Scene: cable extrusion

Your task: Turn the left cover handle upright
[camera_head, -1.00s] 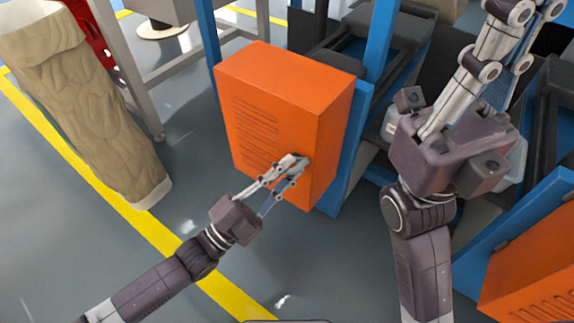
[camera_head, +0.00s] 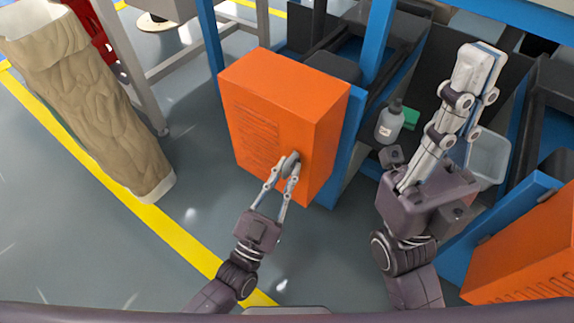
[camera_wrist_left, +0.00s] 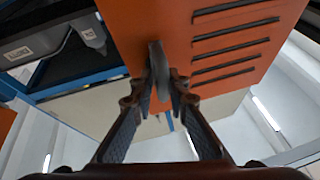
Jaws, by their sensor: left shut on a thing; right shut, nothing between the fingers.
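The orange left cover (camera_head: 262,105) is a box on a blue frame, with slots on its front. Its small grey handle (camera_head: 291,159) sits near the front's right edge. My left gripper (camera_head: 289,166) is shut on the handle from below in the head view. In the left wrist view the handle (camera_wrist_left: 158,72) stands between the two fingers (camera_wrist_left: 160,95), its long side running across the direction of the slots. The fingers hide part of it. My right gripper (camera_head: 481,63) is shut and empty, raised over the machine on the right, away from the cover.
A second orange cover (camera_head: 530,262) is at the lower right. A bottle (camera_head: 389,122) and a clear container (camera_head: 488,157) are behind my right gripper. A wrapped tan roll (camera_head: 85,105) stands at the left. The floor (camera_head: 110,255) in front is open.

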